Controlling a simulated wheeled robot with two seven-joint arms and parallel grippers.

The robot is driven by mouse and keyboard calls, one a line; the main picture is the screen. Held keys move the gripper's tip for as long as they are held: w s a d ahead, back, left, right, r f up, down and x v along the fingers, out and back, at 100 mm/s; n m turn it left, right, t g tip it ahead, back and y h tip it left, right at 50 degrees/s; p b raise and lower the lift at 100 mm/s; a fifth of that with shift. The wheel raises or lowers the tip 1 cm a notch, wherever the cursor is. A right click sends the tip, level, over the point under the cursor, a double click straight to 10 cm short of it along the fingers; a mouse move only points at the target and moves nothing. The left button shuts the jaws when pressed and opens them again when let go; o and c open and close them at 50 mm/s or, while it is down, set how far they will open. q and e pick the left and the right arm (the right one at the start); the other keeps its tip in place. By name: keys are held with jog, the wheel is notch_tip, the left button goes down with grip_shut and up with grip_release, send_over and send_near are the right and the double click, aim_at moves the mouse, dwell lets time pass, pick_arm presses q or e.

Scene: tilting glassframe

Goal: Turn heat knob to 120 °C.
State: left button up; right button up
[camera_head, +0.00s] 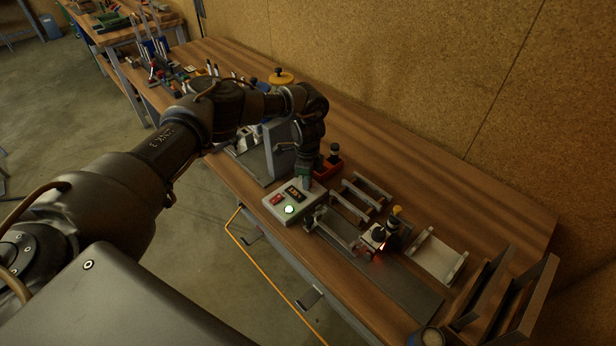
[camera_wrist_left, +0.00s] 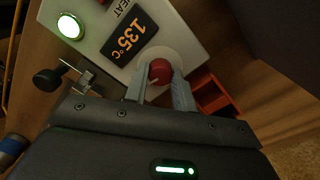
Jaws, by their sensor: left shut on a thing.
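The heat control box (camera_head: 290,203) is a pale box on the workbench, with a lit green button (camera_head: 289,210) and a small display (camera_head: 294,194). In the left wrist view the display (camera_wrist_left: 131,36) reads 135 °C. The red heat knob (camera_wrist_left: 160,71) with a pale pointer mark sits on a round pale base beside the display. My left gripper (camera_wrist_left: 160,92) is at the knob, with one grey finger on each side of it, shut on it. In the head view my left gripper (camera_head: 306,175) reaches down over the box and hides the knob. My right gripper is not in view.
A red-orange bin (camera_head: 328,168) stands just behind the box. To the right are metal frames (camera_head: 365,190), a fixture with a glowing red spot (camera_head: 380,245) and a pale tray (camera_head: 437,258). Tools (camera_head: 180,75) crowd the far left bench. Bare wood lies along the wall.

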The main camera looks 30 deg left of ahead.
pick_arm(q)
jog(key=n+p, duration=0.2)
jog(key=n, duration=0.1)
jog(key=shift+s+r+n, duration=0.1)
jog(key=shift+n, duration=0.3)
jog(key=shift+n+p, duration=1.45)
jog(key=shift+n, duration=0.65)
jog(key=o, duration=0.7)
